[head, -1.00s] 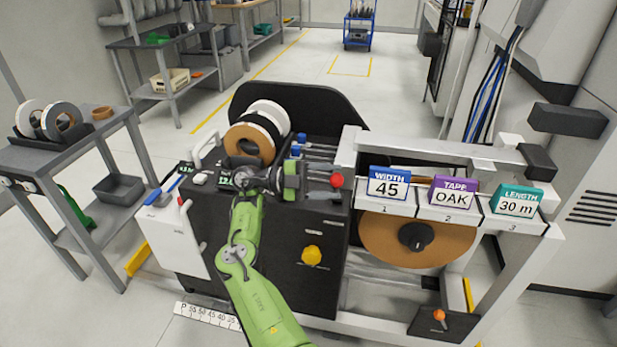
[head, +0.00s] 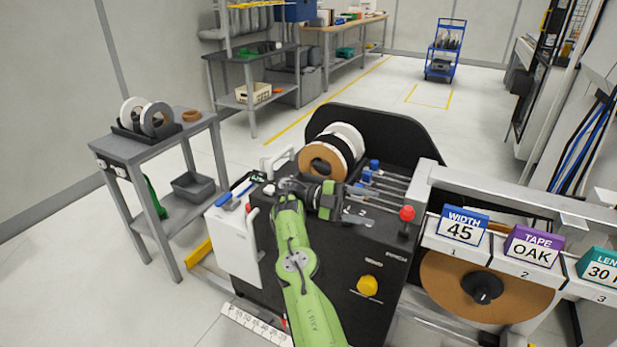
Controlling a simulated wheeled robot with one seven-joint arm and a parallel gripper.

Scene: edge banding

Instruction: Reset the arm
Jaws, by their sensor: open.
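My green arm reaches up from the bottom of the head view over the black edge banding machine (head: 340,270). My gripper (head: 352,212) is at the arm's far end, above the machine's top, pointing right. It is open, and I see nothing between its fingers, though they are small here. The tape rolls (head: 328,160), white, black and tan, stand just behind it. A red knob (head: 407,213) is to its right and a yellow knob (head: 368,286) is on the front panel below.
A grey side table (head: 150,148) with several tape rolls stands at the left. Signs reading WIDTH 45 (head: 461,226) and TAPE OAK (head: 534,246) stand on the rail at right, above a large brown roll (head: 440,283). Floor behind the machine is clear up to a blue cart (head: 440,68).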

